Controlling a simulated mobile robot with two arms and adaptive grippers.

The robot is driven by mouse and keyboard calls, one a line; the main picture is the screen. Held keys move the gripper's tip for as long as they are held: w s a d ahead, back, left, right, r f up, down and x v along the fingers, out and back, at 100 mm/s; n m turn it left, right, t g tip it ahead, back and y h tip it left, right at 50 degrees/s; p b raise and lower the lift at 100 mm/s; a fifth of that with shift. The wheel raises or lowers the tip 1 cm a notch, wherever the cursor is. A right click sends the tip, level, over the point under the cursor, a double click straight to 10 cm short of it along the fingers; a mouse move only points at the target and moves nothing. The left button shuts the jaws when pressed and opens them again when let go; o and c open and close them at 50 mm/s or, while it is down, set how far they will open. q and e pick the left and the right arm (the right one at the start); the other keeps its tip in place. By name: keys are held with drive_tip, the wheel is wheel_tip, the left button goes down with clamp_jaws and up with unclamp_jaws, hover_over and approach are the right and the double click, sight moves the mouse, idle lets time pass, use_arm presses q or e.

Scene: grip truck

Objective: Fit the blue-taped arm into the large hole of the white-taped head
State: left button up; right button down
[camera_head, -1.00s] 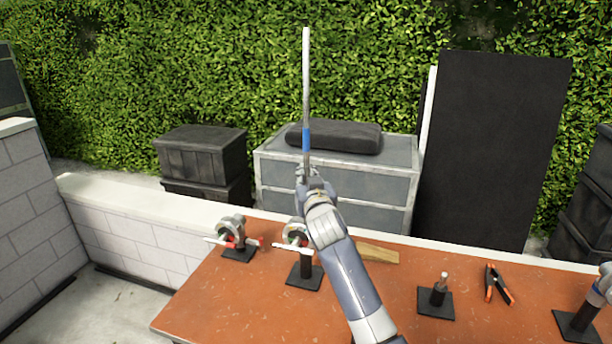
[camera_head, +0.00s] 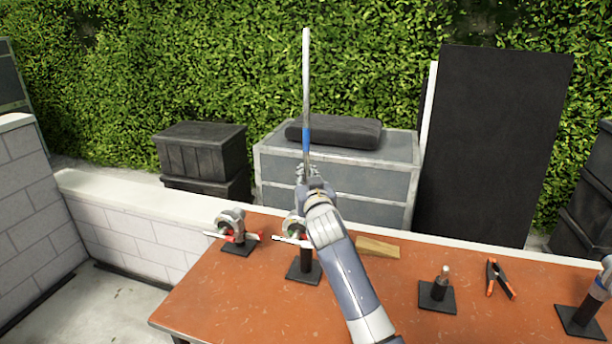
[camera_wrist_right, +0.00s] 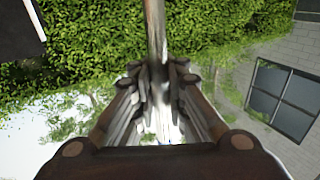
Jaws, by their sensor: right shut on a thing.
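The blue-taped arm (camera_head: 306,95) is a long thin grey rod standing upright, with a blue band low on it. My right gripper (camera_head: 308,178) is shut on the rod below the band and holds it high above the table. The rod also runs up between the fingers in the right wrist view (camera_wrist_right: 156,35). Two grip heads with red-and-white handles sit on black stands: one at the left (camera_head: 232,222), one in the middle (camera_head: 293,226), partly hidden by my right arm. I cannot tell which head has the white tape. My left gripper is out of view.
The orange-brown table (camera_head: 215,300) also holds a wooden block (camera_head: 378,248), a short post on a black base (camera_head: 438,295), an orange-black spring clamp (camera_head: 500,280) and another stand (camera_head: 583,318) at the right edge. Grey drawers (camera_head: 350,180) stand behind.

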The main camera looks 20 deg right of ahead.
drive_tip(key=shift+f, duration=0.2)
idle(0.4)
drive_tip(key=shift+f+b, duration=1.5)
drive_tip(key=shift+f, duration=0.2)
drive_tip(key=shift+f+b, duration=0.3)
drive_tip(key=shift+f, duration=0.1)
drive_tip(key=c, duration=1.5)
unclamp_jaws()
drive_tip(key=shift+c, duration=0.2)
drive_tip(key=s+a, duration=0.1)
drive_tip(key=s, duration=1.1)
drive_tip(key=shift+a, duration=0.25)
